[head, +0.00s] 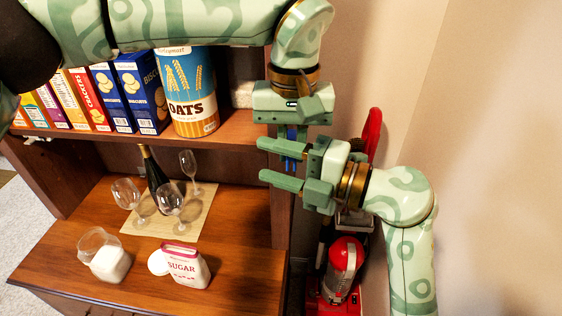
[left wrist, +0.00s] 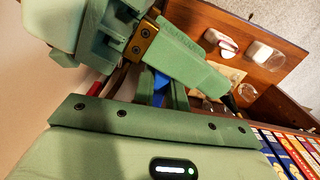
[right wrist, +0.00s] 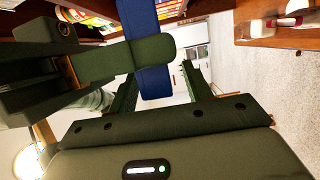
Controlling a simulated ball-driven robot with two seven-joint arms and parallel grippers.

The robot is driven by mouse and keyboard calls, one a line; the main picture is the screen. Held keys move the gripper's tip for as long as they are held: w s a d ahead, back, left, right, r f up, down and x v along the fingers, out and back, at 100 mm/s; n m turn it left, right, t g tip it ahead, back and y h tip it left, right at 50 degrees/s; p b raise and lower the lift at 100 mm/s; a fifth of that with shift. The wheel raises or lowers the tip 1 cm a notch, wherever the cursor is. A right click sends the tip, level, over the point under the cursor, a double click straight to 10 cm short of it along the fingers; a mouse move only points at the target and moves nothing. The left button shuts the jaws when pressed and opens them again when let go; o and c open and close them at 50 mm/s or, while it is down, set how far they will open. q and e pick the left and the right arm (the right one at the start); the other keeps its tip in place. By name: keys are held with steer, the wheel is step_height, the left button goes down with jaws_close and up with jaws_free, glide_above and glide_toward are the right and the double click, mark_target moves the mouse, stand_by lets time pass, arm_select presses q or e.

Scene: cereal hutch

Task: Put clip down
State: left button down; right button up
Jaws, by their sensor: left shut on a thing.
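The blue clip (head: 291,163) hangs below my left gripper (head: 291,128), which is shut on it and points down beside the hutch's right side. The clip also shows in the left wrist view (left wrist: 160,88), partly hidden by gripper parts, and in the right wrist view (right wrist: 155,84), with a green finger across it. My right gripper (head: 283,164) comes in from the right with its fingers apart. The clip is at its opening; I cannot tell whether they touch. The sugar bag (head: 187,268) stands on the lower counter.
A glass jar (head: 107,257) is left of the sugar. Wine glasses (head: 170,200) and a dark bottle (head: 153,172) stand on a board behind. The upper shelf holds boxes and an oats canister (head: 187,92). A red appliance (head: 343,262) stands against the wall below my right arm.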

steer(key=c, duration=0.9)
arm_select(q)
steer(key=c, duration=1.3)
jaws_free()
steer(key=shift+c, duration=0.2)
arm_select(e)
steer(key=shift+c, duration=0.2)
